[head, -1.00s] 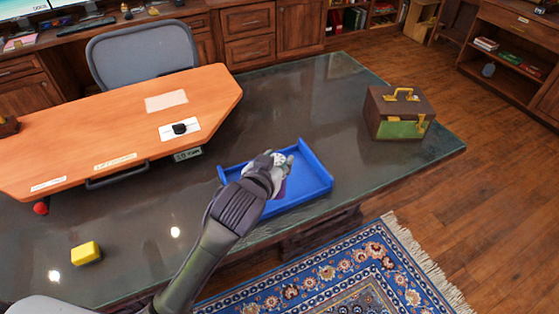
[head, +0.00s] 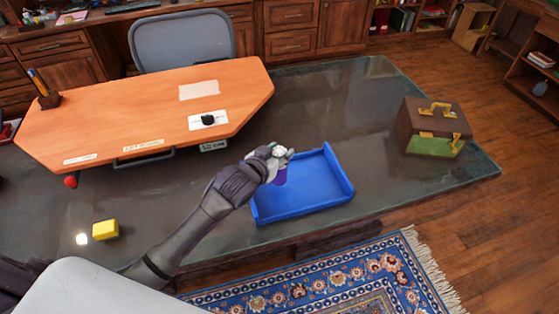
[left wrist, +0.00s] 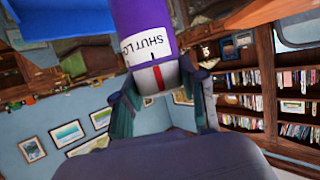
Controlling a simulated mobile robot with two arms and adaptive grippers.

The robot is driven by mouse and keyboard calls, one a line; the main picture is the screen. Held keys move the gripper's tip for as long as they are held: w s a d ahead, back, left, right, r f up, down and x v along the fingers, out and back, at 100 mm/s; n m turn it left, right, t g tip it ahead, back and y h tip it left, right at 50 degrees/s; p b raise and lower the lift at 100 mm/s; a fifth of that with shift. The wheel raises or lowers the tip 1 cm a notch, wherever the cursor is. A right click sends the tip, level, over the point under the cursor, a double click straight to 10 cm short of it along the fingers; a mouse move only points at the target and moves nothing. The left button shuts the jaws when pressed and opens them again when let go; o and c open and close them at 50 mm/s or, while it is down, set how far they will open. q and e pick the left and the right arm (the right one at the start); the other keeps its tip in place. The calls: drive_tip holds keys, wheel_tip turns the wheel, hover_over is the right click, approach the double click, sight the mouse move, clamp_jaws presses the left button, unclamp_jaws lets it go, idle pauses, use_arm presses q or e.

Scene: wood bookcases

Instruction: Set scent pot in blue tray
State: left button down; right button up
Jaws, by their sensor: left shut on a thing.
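The scent pot appears to be the purple cylinder with a white printed label (left wrist: 148,42); in the head view only a small purple part (head: 280,177) shows below my fingers. My left gripper (head: 279,157) is shut on it, at the back left side of the blue tray (head: 318,192). In the left wrist view the fingers (left wrist: 160,88) close around the pot's narrower end. The tray looks empty and lies on the dark glossy table. The gap between pot and tray is hard to judge. My right gripper is not in view.
An orange desk board (head: 150,112) lies left of the tray. A yellow block (head: 106,230) sits at the front left. A brown and green box with gold handle (head: 432,127) stands at the right. The table between tray and box is clear.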

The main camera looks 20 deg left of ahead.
use_arm(q)
drive_tip(key=shift+f, duration=1.9)
drive_tip(key=shift+f, duration=0.2)
drive_tip(key=c, duration=0.6)
unclamp_jaws()
drive_tip(key=shift+c, duration=0.2)
drive_tip(key=shift+r, duration=0.15)
drive_tip(key=v, duration=1.2)
drive_tip(key=shift+s+r, duration=0.1)
